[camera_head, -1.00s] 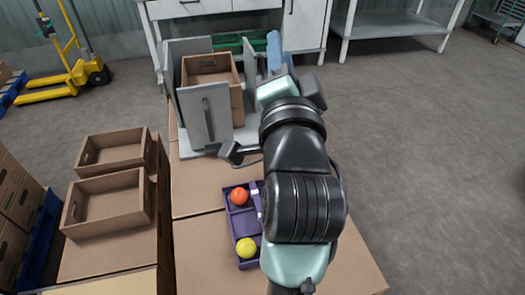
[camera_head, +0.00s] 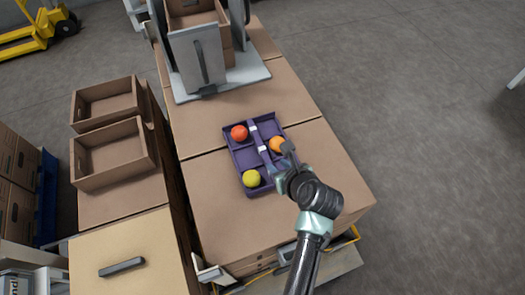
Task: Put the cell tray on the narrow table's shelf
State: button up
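The purple cell tray (camera_head: 241,160) lies on brown cartons in the middle of the view. A red tomato (camera_head: 239,132), an orange tomato (camera_head: 276,144) and a yellow tomato (camera_head: 251,178) sit in separate cells; other cells look empty. A raised purple bar with white patches runs along the tray's middle. My gripper (camera_head: 287,163) is at the tray's right side, over or against its near right edge beside the orange tomato. Its fingers are small and partly hidden, so contact and opening cannot be told. I cannot make out the narrow table's shelf here.
A grey stand with a handled panel (camera_head: 200,57) holds a carton at the stack's far end. Open cardboard boxes (camera_head: 112,155) and a handled box (camera_head: 122,258) stand left. A yellow pallet truck (camera_head: 45,25) is far left.

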aim_at(266, 156)
jog(key=b+x, duration=0.1)
jog(key=x, duration=0.5)
jog(key=shift+d+r, duration=0.1)
jog(key=shift+b+x, duration=1.25)
jog(key=shift+x, duration=1.4)
jog(key=shift+s, duration=0.1)
grip_shut()
